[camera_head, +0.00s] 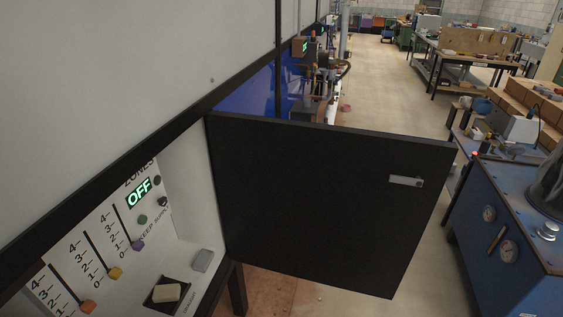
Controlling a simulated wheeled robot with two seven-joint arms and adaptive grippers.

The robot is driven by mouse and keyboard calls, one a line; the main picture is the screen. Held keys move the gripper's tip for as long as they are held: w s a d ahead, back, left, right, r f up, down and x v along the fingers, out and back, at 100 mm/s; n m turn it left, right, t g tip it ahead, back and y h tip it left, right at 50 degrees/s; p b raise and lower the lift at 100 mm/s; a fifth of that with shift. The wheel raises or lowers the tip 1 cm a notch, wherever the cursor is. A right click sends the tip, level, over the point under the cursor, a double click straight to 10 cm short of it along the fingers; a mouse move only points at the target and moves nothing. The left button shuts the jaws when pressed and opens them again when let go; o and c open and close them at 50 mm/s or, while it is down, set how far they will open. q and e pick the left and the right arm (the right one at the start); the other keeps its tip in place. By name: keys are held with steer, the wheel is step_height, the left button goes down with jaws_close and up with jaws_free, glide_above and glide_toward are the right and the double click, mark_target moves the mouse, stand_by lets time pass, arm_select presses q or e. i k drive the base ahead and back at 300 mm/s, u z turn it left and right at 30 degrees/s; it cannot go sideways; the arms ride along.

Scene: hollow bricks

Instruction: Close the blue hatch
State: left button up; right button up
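A large black hatch panel (320,195) stands swung open, sticking out from the wall unit at its left edge. The face turned to me is black with a small grey plate (404,181) near its upper right; its far face is hidden, so I cannot tell whether that side is blue. Left of it, the open recess (190,190) shows a control panel (100,250) with coloured sliders and a green "OFF" display (139,192). A blue panel (248,97) shows on the wall beyond the hatch. Neither gripper is in view.
A blue machine (510,235) with gauges stands at the right, near the hatch's free edge. A small beige block (167,292) lies low in the recess. Workbenches (470,60) stand farther back. Open floor (390,90) runs between them and the wall.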

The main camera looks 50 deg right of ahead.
mark_target(314, 202)
steer(key=z, duration=0.3)
steer(key=k, duration=0.4)
steer(key=z, duration=1.4)
steer(key=i, duration=1.45)
steer(key=u, duration=0.85)
